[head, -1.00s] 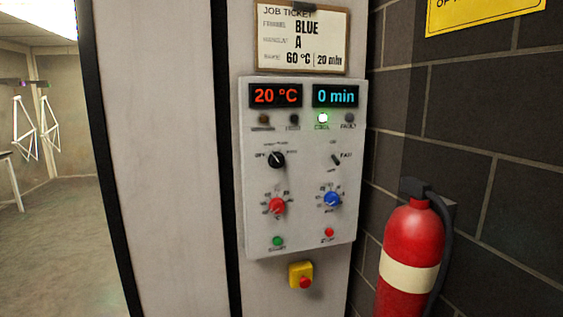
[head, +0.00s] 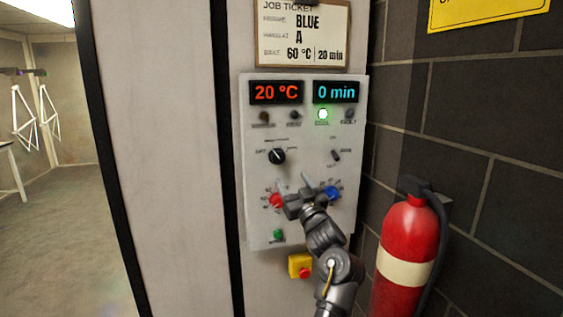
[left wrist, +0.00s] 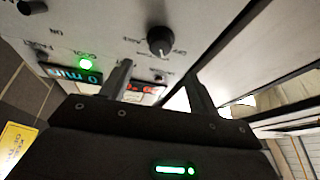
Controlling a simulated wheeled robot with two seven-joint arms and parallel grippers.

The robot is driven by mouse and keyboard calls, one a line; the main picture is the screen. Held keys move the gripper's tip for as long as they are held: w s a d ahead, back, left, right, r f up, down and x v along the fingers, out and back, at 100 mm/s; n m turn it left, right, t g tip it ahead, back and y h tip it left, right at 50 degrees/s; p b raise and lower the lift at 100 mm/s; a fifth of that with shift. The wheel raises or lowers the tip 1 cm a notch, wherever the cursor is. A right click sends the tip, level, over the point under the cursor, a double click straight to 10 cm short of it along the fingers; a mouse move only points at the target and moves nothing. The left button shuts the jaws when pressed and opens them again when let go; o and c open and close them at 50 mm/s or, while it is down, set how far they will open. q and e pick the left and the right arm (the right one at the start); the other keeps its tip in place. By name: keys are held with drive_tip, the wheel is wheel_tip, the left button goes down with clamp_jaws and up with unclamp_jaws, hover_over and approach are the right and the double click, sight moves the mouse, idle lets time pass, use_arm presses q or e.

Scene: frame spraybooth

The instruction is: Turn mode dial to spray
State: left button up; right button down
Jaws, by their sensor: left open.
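The black mode dial (head: 277,156) is on the upper left of the grey control panel (head: 255,225). Its pale pointer mark seems to face left, near the small "OFF" lettering. My left gripper (head: 295,181) is open and empty in front of the panel, below the dial, between the red and blue knobs. The left wrist view shows the dial (left wrist: 160,40) beyond the two spread fingers (left wrist: 158,68), apart from them. My right gripper is not in view.
The red knob (head: 275,200) and blue knob (head: 332,193) sit close beside my gripper. A small switch (head: 336,155) is right of the dial. Below are a green button (head: 278,234) and a yellow emergency-stop box (head: 300,265). A fire extinguisher (head: 407,250) stands right.

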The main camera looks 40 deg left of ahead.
sight(279, 159)
use_arm(q)
drive_tip(key=p+x, duration=0.3)
drive_tip(key=x, duration=0.5)
drive_tip(key=shift+w+a+r, duration=0.1)
drive_tip(key=shift+a+r, duration=0.15)
drive_tip(key=shift+a, duration=0.1)
drive_tip(key=shift+w+a, duration=0.25)
drive_tip(key=shift+a, duration=0.2)
